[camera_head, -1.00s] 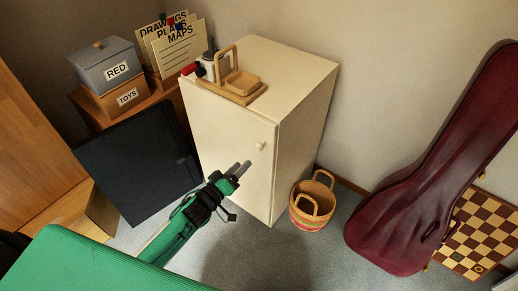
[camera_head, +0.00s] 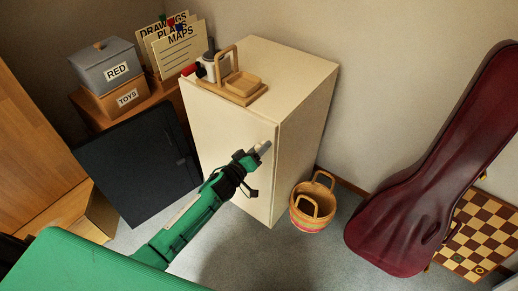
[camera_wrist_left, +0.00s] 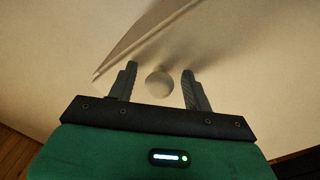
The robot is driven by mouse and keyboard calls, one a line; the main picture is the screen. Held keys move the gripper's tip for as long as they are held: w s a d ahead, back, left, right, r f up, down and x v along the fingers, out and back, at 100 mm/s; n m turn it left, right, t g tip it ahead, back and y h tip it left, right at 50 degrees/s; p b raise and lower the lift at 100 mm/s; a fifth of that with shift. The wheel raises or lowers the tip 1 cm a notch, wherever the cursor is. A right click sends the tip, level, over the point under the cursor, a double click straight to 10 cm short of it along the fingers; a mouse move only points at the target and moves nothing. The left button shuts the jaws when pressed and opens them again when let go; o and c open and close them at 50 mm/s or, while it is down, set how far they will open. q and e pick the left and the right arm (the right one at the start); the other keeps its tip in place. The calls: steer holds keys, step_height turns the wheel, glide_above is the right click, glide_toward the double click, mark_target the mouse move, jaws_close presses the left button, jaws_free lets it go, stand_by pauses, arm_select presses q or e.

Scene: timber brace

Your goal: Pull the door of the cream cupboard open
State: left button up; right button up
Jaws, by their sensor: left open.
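The cream cupboard (camera_head: 225,135) stands against the wall with its door shut. Its small round knob shows in the left wrist view (camera_wrist_left: 159,82), between the two open fingers and slightly beyond their tips or level with them; I cannot tell the depth exactly. My left gripper (camera_head: 262,149) is open at the upper right of the door, and in the head view it hides most of the knob. In the left wrist view the gripper (camera_wrist_left: 158,88) has a finger on each side of the knob, apart from it. My right gripper is out of view.
A wooden caddy (camera_head: 240,90) with containers stands on the cupboard top. A striped basket (camera_head: 312,205) is on the floor to the right, beside a dark red instrument case (camera_head: 400,215). A dark flat panel (camera_head: 140,165) leans left of the cupboard.

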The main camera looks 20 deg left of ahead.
arm_select(q)
jaws_close()
steer(key=shift+s, duration=0.1)
